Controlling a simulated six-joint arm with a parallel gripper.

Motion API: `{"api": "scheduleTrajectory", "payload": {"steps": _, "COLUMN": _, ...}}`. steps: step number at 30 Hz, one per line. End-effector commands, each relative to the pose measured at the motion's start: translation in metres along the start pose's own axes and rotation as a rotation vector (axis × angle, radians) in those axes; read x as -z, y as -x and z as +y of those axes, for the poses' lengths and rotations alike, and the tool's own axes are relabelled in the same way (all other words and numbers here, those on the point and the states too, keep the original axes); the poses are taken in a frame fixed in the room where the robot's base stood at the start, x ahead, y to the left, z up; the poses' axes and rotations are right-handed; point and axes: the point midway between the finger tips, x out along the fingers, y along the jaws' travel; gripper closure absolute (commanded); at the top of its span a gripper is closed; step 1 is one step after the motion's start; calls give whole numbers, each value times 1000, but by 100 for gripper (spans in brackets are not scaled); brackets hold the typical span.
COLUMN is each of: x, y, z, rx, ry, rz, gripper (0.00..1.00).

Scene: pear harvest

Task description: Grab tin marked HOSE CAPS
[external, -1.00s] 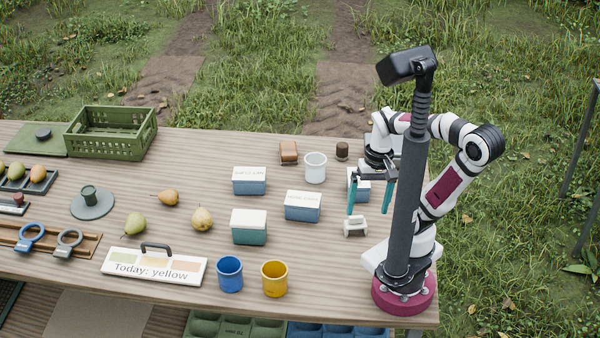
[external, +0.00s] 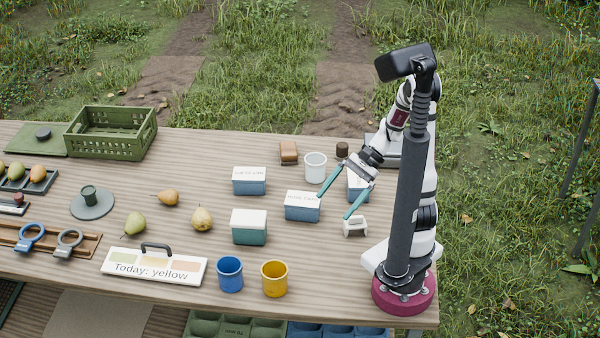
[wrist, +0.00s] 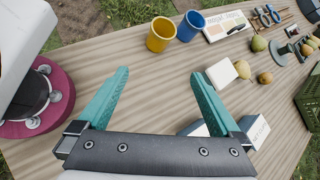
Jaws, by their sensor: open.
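Several small tins with white lids stand on the table: a blue one (external: 302,213) in the middle, a blue one (external: 249,188) behind it to the left, a teal one (external: 249,236) in front to the left, and a blue one (external: 356,193) partly hidden by my gripper. Some lids carry lettering too small to read surely, so I cannot tell which says HOSE CAPS. My gripper (external: 333,206) is open and empty, its left fingertip at the middle tin's right edge; contact is unclear. In the wrist view, my gripper (wrist: 160,73) has bare table between its fingers and a lettered tin (wrist: 262,132) beyond the right finger.
A white cup (external: 315,168), a brown block (external: 288,152) and a dark small jar (external: 342,151) stand behind the tins. Blue (external: 229,275) and yellow (external: 274,279) cups stand in front. A small white stand (external: 355,226) is near my gripper. Pears and a sign (external: 154,266) lie left.

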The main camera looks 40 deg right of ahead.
Motion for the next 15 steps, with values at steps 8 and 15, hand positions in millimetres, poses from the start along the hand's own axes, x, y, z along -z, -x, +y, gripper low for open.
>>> {"api": "scheduleTrajectory", "payload": {"steps": 8, "x": 160, "y": 23, "z": -30, "rx": 659, "ry": -675, "rz": -184, "gripper": 0}}
{"api": "scheduleTrajectory", "payload": {"steps": 15, "x": 186, "y": 0, "z": -46, "rx": 735, "ry": -755, "rz": -191, "gripper": 0}}
